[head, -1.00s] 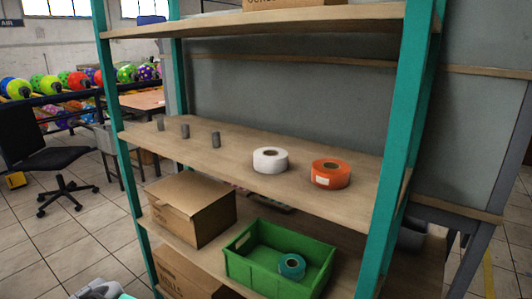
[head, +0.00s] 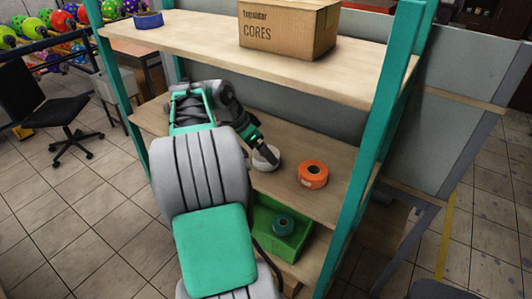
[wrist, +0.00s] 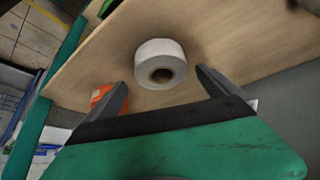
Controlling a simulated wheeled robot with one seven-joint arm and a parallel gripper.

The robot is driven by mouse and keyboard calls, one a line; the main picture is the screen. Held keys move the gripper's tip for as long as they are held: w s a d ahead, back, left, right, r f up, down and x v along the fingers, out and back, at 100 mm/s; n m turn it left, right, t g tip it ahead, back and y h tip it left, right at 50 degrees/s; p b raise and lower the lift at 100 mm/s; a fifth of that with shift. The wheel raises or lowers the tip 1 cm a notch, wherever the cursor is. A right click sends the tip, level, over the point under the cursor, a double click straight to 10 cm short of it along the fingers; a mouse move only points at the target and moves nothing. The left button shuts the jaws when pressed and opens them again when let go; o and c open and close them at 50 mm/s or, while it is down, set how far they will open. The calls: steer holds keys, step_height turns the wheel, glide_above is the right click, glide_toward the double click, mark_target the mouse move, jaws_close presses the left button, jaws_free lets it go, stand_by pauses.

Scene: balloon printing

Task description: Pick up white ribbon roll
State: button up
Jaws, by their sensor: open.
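The white ribbon roll (head: 267,158) lies flat on the middle shelf (head: 325,209), left of the orange roll, partly hidden by my gripper (head: 270,158) in the head view. In the wrist view the white ribbon roll (wrist: 160,64) sits on the shelf board just beyond and between the two fingertips. My gripper (wrist: 160,78) is open, with one finger to each side of the roll. I cannot tell whether either finger touches it.
The orange roll (head: 313,174) is close on the right; it shows behind a finger in the wrist view (wrist: 104,94). A green crate (head: 262,222) with a teal roll (head: 284,224) stands below. The upper shelf (head: 200,35) holds a box (head: 290,28) and a blue roll (head: 147,20). Teal posts (head: 375,130) flank the shelves.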

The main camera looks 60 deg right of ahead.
steer(key=x, duration=0.4)
steer(key=shift+w+d+f+p, duration=0.1)
steer(key=shift+d+f+p, duration=0.1)
steer(key=shift+p, duration=0.2)
steer(key=shift+r, duration=0.1)
steer(key=c, duration=1.5)
steer(key=shift+o, duration=0.2)
steer(key=shift+r, duration=0.1)
steer(key=shift+r, duration=0.25)
steer(key=w+a+r, duration=0.3)
steer(key=a+r, duration=0.3)
steer(key=w+a+r, duration=0.3)
steer(key=a+r, duration=0.3)
steer(key=a, duration=0.1)
